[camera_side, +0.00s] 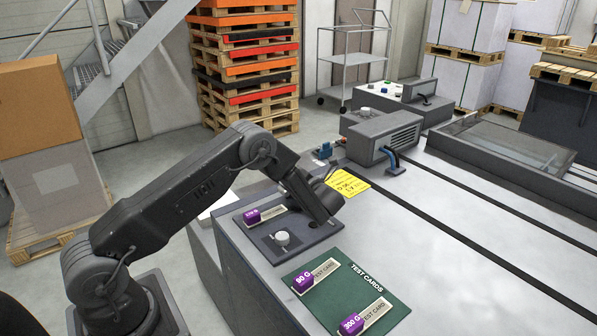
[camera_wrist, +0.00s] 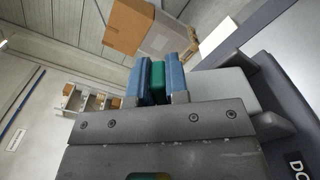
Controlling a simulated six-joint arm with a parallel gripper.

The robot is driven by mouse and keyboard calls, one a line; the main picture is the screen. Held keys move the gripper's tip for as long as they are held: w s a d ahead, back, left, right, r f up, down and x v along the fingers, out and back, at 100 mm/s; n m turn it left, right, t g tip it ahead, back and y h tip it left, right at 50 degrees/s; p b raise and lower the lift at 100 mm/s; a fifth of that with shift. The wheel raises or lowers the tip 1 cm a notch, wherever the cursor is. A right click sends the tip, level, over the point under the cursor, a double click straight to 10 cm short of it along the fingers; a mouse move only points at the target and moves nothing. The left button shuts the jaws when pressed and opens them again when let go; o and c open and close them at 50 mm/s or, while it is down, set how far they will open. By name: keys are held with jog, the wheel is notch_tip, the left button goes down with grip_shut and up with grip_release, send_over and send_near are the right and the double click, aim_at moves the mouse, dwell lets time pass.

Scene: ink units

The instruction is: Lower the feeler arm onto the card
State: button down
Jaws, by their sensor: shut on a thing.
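My gripper (camera_wrist: 157,68) shows in the wrist view with its two blue fingers shut on a green piece (camera_wrist: 157,82) between them. Whether this green piece belongs to the feeler arm I cannot tell. In the side view the end of my arm (camera_side: 318,200) hangs over the right part of a dark plate (camera_side: 300,243); the fingers and the feeler arm are hidden there. A card (camera_side: 270,213) with a purple block (camera_side: 252,216) lies on that plate, left of my arm's end. The contact between feeler arm and card is not visible.
A white knob (camera_side: 282,238) sits on the plate. A green mat (camera_side: 325,285) at the front holds two more purple-tagged cards, 80 G (camera_side: 315,273) and 300 G (camera_side: 364,316). The bench right of the mat is clear.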

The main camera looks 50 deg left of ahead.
aim_at(282, 189)
jog(key=shift+s+f+n, duration=0.1)
jog(key=shift+s+n, duration=0.3)
jog(key=shift+n, duration=0.1)
jog(key=shift+s+f, duration=0.4)
jog(key=shift+s, duration=0.2)
jog(key=shift+s+f, duration=0.35)
jog(key=shift+s, duration=0.2)
jog(key=shift+s+f+n, duration=0.4)
jog(key=shift+s+n, duration=0.05)
jog(key=shift+n, duration=0.35)
jog(key=shift+s+f, duration=0.5)
jog(key=shift+f, duration=0.25)
jog(key=shift+s+a+f, duration=0.1)
jog(key=c, duration=1.1)
grip_release()
jog(key=d, duration=0.9)
jog(key=d+r, duration=0.1)
jog(key=d, duration=0.4)
jog(key=shift+w+d, duration=0.1)
jog(key=shift+w, duration=0.25)
